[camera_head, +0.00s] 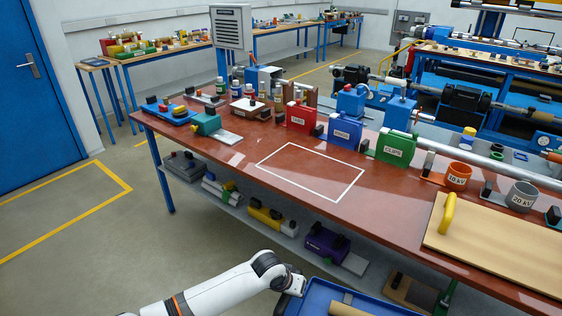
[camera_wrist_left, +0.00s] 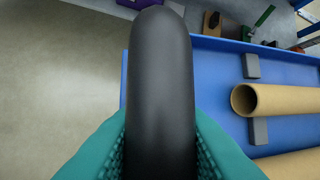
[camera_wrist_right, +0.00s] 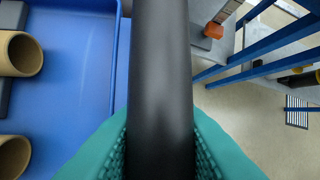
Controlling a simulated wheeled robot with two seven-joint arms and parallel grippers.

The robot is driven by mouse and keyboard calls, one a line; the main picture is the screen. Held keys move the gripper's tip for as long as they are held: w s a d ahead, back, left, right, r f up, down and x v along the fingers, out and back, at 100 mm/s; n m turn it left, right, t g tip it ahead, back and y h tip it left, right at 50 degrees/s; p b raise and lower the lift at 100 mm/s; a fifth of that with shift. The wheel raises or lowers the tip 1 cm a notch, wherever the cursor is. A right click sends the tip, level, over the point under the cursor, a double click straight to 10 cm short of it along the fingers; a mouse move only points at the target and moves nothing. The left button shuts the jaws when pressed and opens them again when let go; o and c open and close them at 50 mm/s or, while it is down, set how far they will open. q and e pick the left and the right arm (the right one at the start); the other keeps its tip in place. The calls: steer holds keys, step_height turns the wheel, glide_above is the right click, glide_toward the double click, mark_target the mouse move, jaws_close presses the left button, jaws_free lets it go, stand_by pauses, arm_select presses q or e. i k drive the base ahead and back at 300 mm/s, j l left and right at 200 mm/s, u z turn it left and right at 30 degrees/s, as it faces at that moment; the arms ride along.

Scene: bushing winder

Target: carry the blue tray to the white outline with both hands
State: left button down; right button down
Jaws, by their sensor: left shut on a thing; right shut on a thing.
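The blue tray (camera_head: 318,296) shows at the bottom edge of the head view, in front of and below the red-brown table top, partly cut off. It carries tan tubes (camera_wrist_left: 285,99) resting on grey blocks. My left gripper (camera_wrist_left: 160,140) is shut on a black handle (camera_wrist_left: 160,60) at the tray's side. My right gripper (camera_wrist_right: 160,140) is shut on a like black handle (camera_wrist_right: 160,60) at the other side; it is out of the head view. The white outline (camera_head: 311,172) is an empty rectangle on the table top.
A wooden board (camera_head: 500,245) with a yellow handle lies to the right. A lower shelf (camera_head: 265,230) holds several tools. Table legs (camera_wrist_right: 265,70) stand near the tray's right side.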

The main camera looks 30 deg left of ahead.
mark_target(309, 167)
steer(key=i+j, duration=0.1)
steer(key=j, duration=0.5)
steer(key=j+u, duration=0.15)
steer(key=j, duration=0.45)
steer(key=i+j, duration=0.15)
steer(key=j, duration=0.45)
